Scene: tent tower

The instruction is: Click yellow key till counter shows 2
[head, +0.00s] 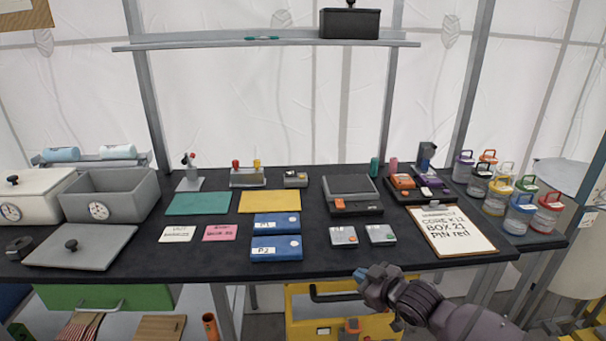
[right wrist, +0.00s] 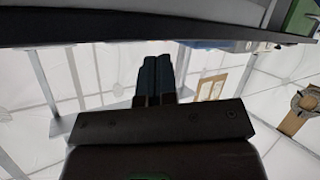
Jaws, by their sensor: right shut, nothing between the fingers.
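Two small grey devices, a left one (head: 343,236) and a right one (head: 381,235), lie side by side on the black table near its front edge. They carry small coloured marks, too small to tell which is a yellow key or to read any counter. Another small grey device with a yellowish part (head: 295,179) stands further back. My right gripper (head: 360,274) is shut and empty, in front of the table's front edge and apart from the devices. In the right wrist view its dark fingers (right wrist: 154,78) are together. My left gripper is out of view.
The black table (head: 215,258) holds blue boxes (head: 277,248), a clipboard (head: 452,231), a larger grey device (head: 352,195) and grey bins (head: 111,197). Lidded jars (head: 521,212) stand at the right. A yellow drawer unit (head: 300,315) is below the table.

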